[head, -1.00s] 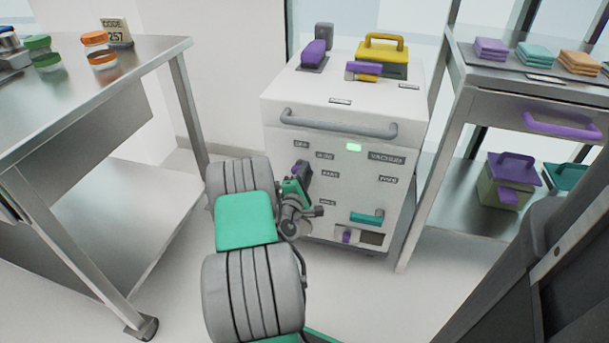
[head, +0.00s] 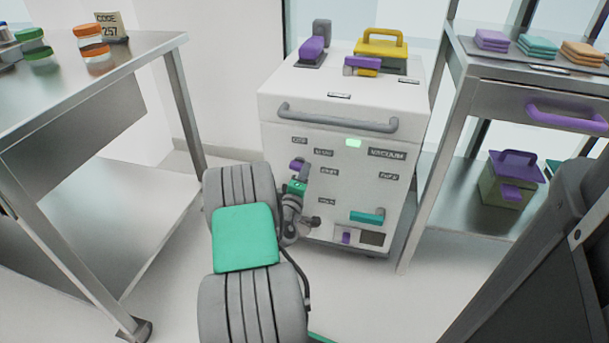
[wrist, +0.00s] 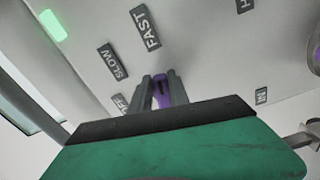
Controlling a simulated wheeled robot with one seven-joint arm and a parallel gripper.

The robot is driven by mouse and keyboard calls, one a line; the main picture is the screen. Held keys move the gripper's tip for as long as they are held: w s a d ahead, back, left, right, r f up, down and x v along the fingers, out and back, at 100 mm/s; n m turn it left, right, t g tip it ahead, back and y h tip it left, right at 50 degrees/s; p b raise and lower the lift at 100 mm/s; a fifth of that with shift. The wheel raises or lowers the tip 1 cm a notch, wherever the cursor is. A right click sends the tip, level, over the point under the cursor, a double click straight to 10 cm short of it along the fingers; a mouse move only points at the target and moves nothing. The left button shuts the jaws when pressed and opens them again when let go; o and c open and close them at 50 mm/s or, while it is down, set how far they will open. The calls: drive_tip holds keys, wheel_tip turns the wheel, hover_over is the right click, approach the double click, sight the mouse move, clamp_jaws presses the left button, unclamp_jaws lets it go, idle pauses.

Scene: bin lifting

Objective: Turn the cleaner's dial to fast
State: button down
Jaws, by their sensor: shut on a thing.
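The white cleaner (head: 345,100) stands in the middle, with labels and a lit green lamp (head: 354,142) on its front. Its purple dial (wrist: 161,95) sits between my gripper's fingers in the wrist view, and a bit of it shows in the head view (head: 297,165). My gripper (wrist: 162,90) is shut on the dial. The FAST label (wrist: 145,27) is above the dial, the SLOW label (wrist: 112,61) to its upper left, and the OFF label (wrist: 119,104) is partly hidden at its left. The dial's exact pointing is hard to tell.
A grey handle bar (head: 337,120) crosses the cleaner's upper front, and a teal handle (head: 367,216) sits low on it. A steel table (head: 85,80) stands at left with jars. A steel shelf (head: 490,83) stands close at right.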

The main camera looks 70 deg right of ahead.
drive_tip(key=shift+f, duration=0.1)
drive_tip(key=c, duration=1.2)
unclamp_jaws()
drive_tip(key=shift+c, duration=0.2)
drive_tip(key=s+a, duration=0.1)
drive_tip(key=a, duration=0.6)
drive_tip(key=shift+a+p, duration=0.3)
drive_tip(key=shift+a, duration=0.05)
drive_tip(key=shift+s, duration=0.1)
